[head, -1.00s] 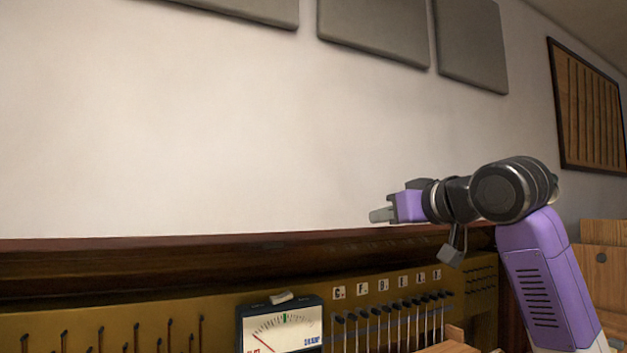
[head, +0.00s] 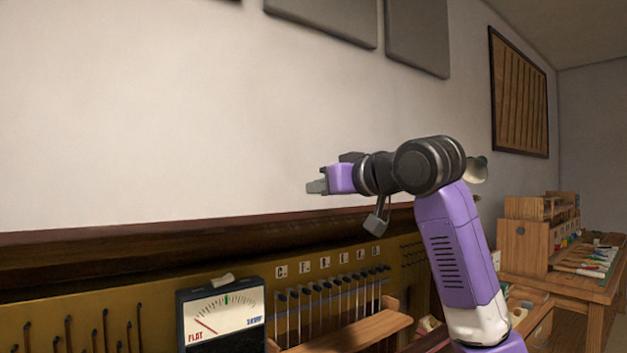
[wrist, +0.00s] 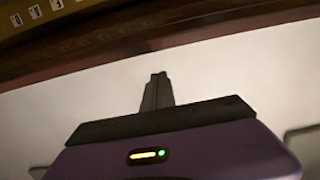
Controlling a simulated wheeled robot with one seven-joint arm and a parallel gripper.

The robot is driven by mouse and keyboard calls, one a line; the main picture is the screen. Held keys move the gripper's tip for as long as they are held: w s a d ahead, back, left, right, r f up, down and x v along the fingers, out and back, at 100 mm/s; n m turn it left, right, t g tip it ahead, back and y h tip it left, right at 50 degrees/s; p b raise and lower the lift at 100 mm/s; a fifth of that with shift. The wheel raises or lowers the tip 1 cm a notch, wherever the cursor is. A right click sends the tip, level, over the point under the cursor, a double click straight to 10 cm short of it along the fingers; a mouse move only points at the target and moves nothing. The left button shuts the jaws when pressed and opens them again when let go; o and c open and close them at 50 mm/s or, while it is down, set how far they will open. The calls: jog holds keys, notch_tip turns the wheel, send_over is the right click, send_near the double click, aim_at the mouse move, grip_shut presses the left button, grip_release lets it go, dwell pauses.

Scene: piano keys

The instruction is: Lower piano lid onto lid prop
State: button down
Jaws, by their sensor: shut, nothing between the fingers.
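My gripper (head: 316,187) is shut and empty, held in the air in front of the pale wall, above the piano's open works. In the wrist view its two fingertips (wrist: 158,78) are together with nothing between them. A dark brown wooden top edge (head: 110,252) of the piano runs along the wall, below and behind my gripper. It also crosses the top of the wrist view (wrist: 190,33). I cannot tell whether this edge is part of the lid. I cannot make out a lid prop in either view.
A tuning meter (head: 222,315) stands at the front of the gold piano panel (head: 140,291), with a row of hammers (head: 332,305) to its right. A workbench (head: 570,278) with wooden boxes is at the far right. Grey panels (head: 418,38) hang on the wall.

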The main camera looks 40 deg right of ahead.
jog(key=shift+w+r+p, duration=0.35)
jog(key=shift+r+p, duration=0.15)
jog(key=shift+r, duration=0.4)
jog(key=s+b, duration=0.2)
jog(key=s, duration=0.8)
notch_tip(320, 180, up, 8)
jog(key=t, duration=0.5)
notch_tip(320, 180, down, 14)
jog(key=d+m+t+h+p, duration=0.1)
jog(key=d+m+t+h, duration=0.1)
jog(key=m+h, duration=0.2)
jog(key=s+a+f+m+g+h+p, duration=0.1)
jog(key=s+a+f, duration=0.25)
jog(key=f, duration=0.65)
jog(key=s+a+f+m+h, duration=0.1)
jog(key=s+a+f+h, duration=0.3)
jog(key=f, duration=0.7)
jog(key=s+a+f+n+g+y, duration=0.2)
jog(key=s+a+f+y, duration=0.1)
jog(key=s+f, duration=0.4)
jog(key=s+a+f+n+g+y+p, duration=0.1)
jog(key=s+a+f, duration=0.5)
jog(key=s, duration=0.8)
jog(key=s+a+f+n+g+y+p, duration=0.1)
jog(key=s+a+f+n+g+y, duration=0.2)
jog(key=s+f, duration=0.6)
jog(key=shift+s+a+f+g+y, duration=0.15)
jog(key=shift+s+a+g+y, duration=0.6)
jog(key=shift+a+y, duration=0.25)
